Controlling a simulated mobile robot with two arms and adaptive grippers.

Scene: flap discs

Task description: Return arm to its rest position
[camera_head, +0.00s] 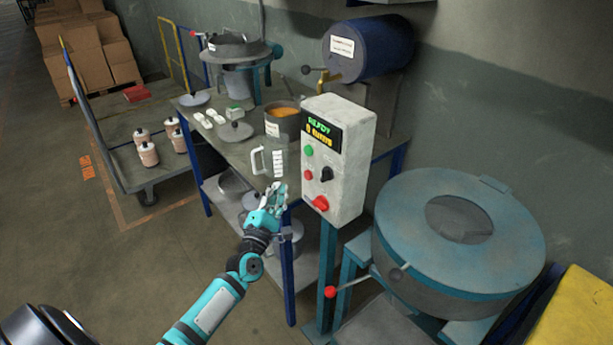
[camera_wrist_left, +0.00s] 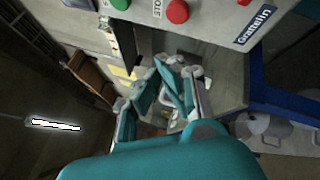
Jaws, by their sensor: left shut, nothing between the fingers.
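My left arm reaches in from the bottom left in the head view. My left gripper (camera_head: 277,192) is shut and empty, held in the air in front of the workbench edge, to the left of and a little below the control box (camera_head: 338,160). In the left wrist view my left gripper (camera_wrist_left: 178,85) points away from the camera, with the box's red button (camera_wrist_left: 177,11) at the top of the picture. My right gripper is in neither view.
The workbench (camera_head: 215,145) carries a measuring jug (camera_head: 267,161), a pot of orange material (camera_head: 282,122) and a scale-like device. A large round machine (camera_head: 455,240) with a red-knobbed lever (camera_head: 331,292) stands right. A cart (camera_head: 120,150) holds several containers.

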